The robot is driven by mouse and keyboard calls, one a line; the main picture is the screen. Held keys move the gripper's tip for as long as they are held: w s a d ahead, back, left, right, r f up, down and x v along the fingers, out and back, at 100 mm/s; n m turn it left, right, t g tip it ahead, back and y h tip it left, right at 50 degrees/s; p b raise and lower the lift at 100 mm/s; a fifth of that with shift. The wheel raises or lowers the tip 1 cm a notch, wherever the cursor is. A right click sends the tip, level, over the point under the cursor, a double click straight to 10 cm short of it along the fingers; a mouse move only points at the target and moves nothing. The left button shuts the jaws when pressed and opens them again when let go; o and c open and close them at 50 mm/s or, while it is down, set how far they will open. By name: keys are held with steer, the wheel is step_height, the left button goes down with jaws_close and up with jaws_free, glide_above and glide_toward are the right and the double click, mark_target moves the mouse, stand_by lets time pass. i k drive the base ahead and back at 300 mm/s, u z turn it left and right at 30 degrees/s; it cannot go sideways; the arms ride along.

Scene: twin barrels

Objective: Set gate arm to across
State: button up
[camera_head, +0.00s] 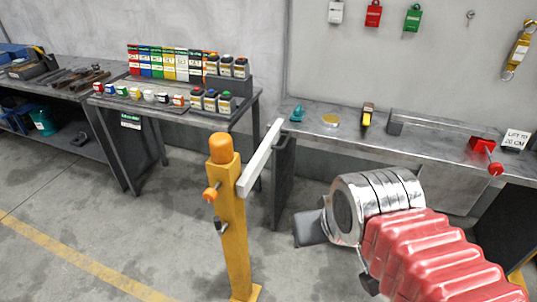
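An orange-yellow gate post (233,235) stands upright on the floor left of centre, with a rounded orange cap. The gate arm (260,160) is a pale grey square bar fixed on the post's right side near the top. It runs away from me and slightly right, toward the back bench. An orange knob (210,195) and a small dark metal part (221,227) stick out on the post's left side. My gripper (310,228) is right of the post, clear of the gate arm. Only a dark part shows past my silver wrist, so its opening is unclear.
A grey bench (345,132) along the wall carries a red-handled device (482,147) and small items. A dark table (165,105) behind left holds coloured boxes and bottles. Padlocks hang on the wall. Floor around the post is clear.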

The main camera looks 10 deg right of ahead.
mark_target(247, 180)
steer(key=u, duration=0.05)
steer(key=k, duration=0.65)
steer(key=u, duration=0.45)
steer(key=i, duration=1.55)
steer(key=u, duration=0.2)
